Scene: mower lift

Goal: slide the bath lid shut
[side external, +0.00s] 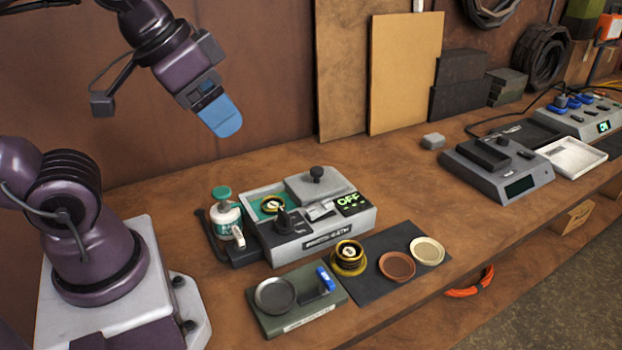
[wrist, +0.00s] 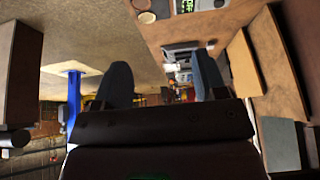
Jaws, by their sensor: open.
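The bath (side external: 318,243) is a light grey box on the bench in the side external view. Its grey lid (side external: 332,188) with a dark round knob (side external: 316,174) sits over the right part of the top. The left part is uncovered and shows a teal basin with a round brass-coloured part (side external: 272,204) in it. A green OFF display (side external: 349,201) shows on the bath. My gripper (side external: 222,118) with blue fingers is high above the bench, up and left of the bath, apart from everything. In the wrist view its two fingers (wrist: 160,85) stand apart with nothing between them.
A white bottle with a green cap (side external: 227,217) stands against the bath's left side. In front are a green scale-like tray (side external: 297,302) and a dark mat (side external: 377,284) holding a brass part and two shallow dishes. A grey device (side external: 497,168) stands further right.

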